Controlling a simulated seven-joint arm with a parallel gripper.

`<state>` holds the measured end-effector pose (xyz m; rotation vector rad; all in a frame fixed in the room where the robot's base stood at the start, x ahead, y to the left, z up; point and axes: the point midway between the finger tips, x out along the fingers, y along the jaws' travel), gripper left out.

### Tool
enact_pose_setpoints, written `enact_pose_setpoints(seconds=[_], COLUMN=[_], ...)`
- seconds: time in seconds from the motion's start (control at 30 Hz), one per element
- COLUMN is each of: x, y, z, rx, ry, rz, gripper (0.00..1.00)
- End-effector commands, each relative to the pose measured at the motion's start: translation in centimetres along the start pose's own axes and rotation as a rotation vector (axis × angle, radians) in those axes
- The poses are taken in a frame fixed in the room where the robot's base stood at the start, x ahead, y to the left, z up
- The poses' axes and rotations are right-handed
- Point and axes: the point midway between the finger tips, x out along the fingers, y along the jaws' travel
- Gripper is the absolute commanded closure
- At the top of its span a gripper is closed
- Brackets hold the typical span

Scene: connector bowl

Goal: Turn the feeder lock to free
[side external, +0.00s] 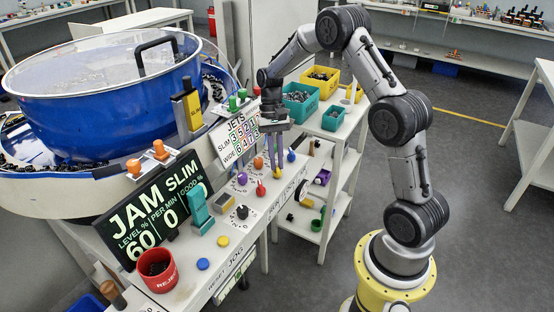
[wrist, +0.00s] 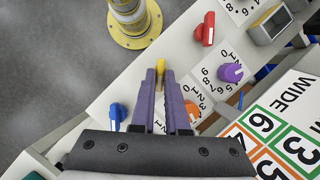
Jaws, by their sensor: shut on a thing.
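A small yellow knob (side external: 278,173) stands on the white control panel (side external: 222,252), near its front edge. It also shows in the wrist view (wrist: 160,66), between the tips of my purple fingers. My gripper (side external: 279,164) points down over the panel and is shut on this yellow knob; in the wrist view the fingertips (wrist: 160,78) close in on its two sides. The fingers partly hide the knob, so its turn angle cannot be told. No lettering for the feeder lock or for free is readable here.
Close by are an orange knob (side external: 258,163), a purple dial (side external: 242,178), a red switch (side external: 261,189) and a blue knob (side external: 291,156). A jets sign (side external: 236,134) stands behind them. A teal lever (side external: 198,208) and a red cup (side external: 156,270) are at the left.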

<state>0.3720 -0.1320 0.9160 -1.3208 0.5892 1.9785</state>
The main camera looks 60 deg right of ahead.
Motion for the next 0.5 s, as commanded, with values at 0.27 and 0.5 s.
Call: enact_pose_setpoints(seconds=[0.27, 0.5], x=[-0.23, -0.24], y=[-0.06, -0.07], z=[0.01, 0.01], rx=[-0.058, -0.067], ry=[0.003, 0.003], rz=[0.023, 0.027], gripper=[1.00, 1.00])
